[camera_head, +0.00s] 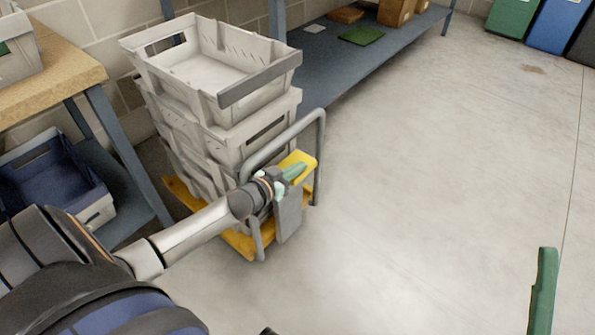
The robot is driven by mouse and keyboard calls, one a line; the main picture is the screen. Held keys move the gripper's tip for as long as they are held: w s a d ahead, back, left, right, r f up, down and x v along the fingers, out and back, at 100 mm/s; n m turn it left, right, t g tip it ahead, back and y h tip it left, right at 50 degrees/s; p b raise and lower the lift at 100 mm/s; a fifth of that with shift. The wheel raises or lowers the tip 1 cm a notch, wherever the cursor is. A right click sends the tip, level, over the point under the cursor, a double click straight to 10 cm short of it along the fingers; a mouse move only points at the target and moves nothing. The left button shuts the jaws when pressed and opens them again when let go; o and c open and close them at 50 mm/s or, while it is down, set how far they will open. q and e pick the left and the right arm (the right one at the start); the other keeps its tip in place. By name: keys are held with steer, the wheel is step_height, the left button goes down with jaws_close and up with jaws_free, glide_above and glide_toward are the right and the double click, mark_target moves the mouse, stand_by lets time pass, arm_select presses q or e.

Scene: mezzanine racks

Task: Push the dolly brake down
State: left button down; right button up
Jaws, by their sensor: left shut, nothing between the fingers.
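The dolly (240,241) has a yellow base and a grey tube handle, and it carries a stack of grey crates (210,85). A yellow plate, which looks like the brake pedal (303,159), sits at the handle side above a grey upright plate (288,216). My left gripper (296,171) is shut and empty, with its green fingertips at the yellow plate, partly covering it. I cannot tell whether they touch. A green finger of my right gripper (543,290) shows at the lower right; the rest is out of frame.
A wooden-topped bench (60,72) with a blue bin (55,180) on its lower shelf stands at the left. A blue-grey rack shelf (370,45) runs behind the dolly. Green and blue bins (555,25) stand at the far right. The concrete floor to the right is clear.

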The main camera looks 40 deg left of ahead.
mark_target(298, 180)
steer(key=shift+a, duration=0.1)
arm_select(q)
step_height(298, 180, down, 5)
steer(key=shift+f+b, duration=0.1)
steer(key=shift+b, duration=0.9)
arm_select(e)
step_height(298, 180, down, 2)
steer(key=shift+w+f, duration=0.1)
steer(key=shift+r, duration=0.2)
arm_select(q)
steer(key=r+p, duration=0.2)
steer(key=s+r+p, duration=0.1)
steer(key=r+p, duration=0.1)
steer(key=p, duration=0.1)
steer(key=shift+r, duration=0.35)
steer(key=p+v, duration=0.3)
steer(key=v, duration=0.5)
steer(key=shift+s, duration=0.4)
arm_select(e)
steer(key=r+h, duration=0.1)
steer(key=w+r, duration=0.1)
steer(key=r, duration=0.1)
steer(key=r+m+h, duration=0.1)
steer(key=r, duration=0.1)
steer(key=shift+w+d+r+h, duration=0.15)
steer(key=shift+d+h, duration=0.15)
steer(key=shift+d, duration=0.1)
